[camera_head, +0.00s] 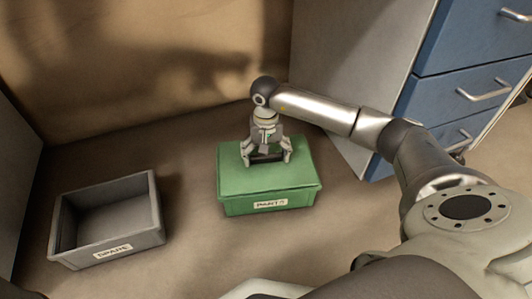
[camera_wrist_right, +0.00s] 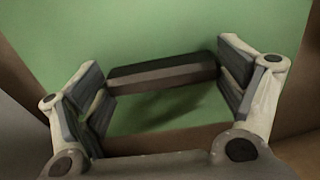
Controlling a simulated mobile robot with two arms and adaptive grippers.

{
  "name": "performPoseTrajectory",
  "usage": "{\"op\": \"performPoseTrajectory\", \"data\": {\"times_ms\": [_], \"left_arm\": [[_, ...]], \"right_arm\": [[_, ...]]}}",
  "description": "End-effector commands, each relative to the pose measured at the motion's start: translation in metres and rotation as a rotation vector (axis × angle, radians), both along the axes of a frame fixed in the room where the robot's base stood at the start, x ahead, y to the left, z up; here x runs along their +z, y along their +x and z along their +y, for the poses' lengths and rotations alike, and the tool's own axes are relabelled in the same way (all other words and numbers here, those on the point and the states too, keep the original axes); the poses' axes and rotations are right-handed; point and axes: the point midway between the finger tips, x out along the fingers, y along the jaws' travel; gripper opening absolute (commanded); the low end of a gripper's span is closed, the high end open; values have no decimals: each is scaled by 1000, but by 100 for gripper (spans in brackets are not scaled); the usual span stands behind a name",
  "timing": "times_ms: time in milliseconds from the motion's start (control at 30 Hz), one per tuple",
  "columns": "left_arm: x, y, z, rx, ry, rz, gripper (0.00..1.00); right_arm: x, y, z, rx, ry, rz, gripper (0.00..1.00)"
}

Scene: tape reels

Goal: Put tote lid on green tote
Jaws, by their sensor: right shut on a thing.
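The green tote (camera_head: 236,208) stands on the floor in the middle of the head view, with a white label on its front. The green tote lid (camera_head: 236,179) covers its top and looks level; I cannot tell whether its rim touches all round. My right gripper (camera_head: 267,158) points down over the middle of the lid, shut on the lid's dark bar handle. In the right wrist view the handle (camera_wrist_right: 162,74) spans between the two finger pads, with green lid surface around it. My left gripper is not in view.
An open grey tote (camera_head: 108,226) labelled SPARE stands to the left, empty. A cabinet with blue drawers (camera_head: 470,38) stands at the right. A brown wall (camera_head: 150,60) is behind. Bare floor lies between the two totes.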

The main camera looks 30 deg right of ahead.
Motion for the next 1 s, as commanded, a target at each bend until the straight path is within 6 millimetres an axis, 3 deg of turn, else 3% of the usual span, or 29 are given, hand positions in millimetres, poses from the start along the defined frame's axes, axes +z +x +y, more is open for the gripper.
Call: {"op": "performPoseTrajectory", "data": {"times_ms": [367,400,467,833,1000], "left_arm": [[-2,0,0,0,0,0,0],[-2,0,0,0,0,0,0],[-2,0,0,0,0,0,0],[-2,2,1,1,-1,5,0],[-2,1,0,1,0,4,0]], "right_arm": [[-4,1,0,-1,0,-2,61],[-4,1,0,-1,0,-2,94],[-4,1,0,-1,0,-2,100],[-4,0,0,-1,0,-1,100],[14,1,-1,-1,0,-4,100]]}}
